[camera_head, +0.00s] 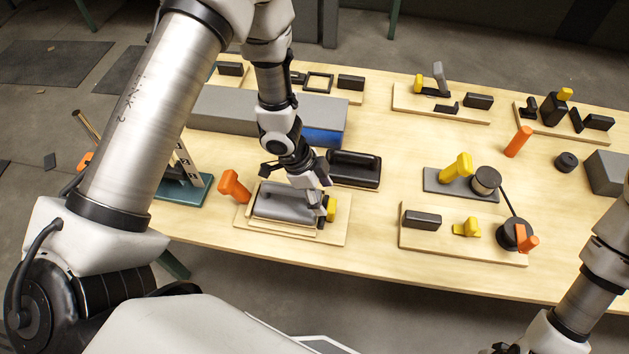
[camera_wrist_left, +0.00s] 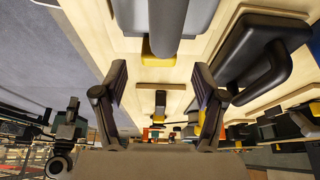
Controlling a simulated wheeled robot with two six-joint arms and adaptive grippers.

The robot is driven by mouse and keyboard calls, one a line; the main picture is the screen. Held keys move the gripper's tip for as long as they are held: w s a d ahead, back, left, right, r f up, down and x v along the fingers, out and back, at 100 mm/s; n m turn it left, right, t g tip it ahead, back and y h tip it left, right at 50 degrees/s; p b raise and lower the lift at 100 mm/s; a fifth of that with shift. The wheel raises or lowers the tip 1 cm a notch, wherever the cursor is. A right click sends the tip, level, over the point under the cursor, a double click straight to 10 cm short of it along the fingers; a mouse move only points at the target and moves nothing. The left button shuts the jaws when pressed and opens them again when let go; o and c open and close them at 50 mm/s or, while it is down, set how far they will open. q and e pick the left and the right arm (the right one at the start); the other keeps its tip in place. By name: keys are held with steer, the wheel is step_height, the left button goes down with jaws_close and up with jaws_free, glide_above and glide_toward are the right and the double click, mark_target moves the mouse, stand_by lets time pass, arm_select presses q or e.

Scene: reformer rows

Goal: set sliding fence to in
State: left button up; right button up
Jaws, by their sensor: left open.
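A grey rounded piece (camera_head: 285,202) lies on a small wooden board (camera_head: 290,233) at the table's near edge, with a yellow grip (camera_head: 331,208) at its right end. It looks like the sliding fence, but I cannot be sure. My left gripper (camera_head: 318,190) is low over its right end, close to the yellow grip. In the left wrist view, the fingers (camera_wrist_left: 158,95) are spread and empty. A grey bar with a yellow end (camera_wrist_left: 155,52) shows beyond them near the top. Contact cannot be told. The right gripper is not clearly visible.
An orange lever (camera_head: 234,187) stands just left of the board. A black handled block (camera_head: 355,168) sits close behind the gripper. A grey and blue box (camera_head: 325,133) lies farther back. Boards with yellow and orange levers (camera_head: 457,168) fill the right side. Bare wood shows between fixtures.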

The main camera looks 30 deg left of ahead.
arm_select(q)
steer(key=v, duration=0.7)
steer(key=shift+s+a, duration=0.1)
steer(key=shift+a, duration=0.05)
steer(key=shift+f, duration=0.1)
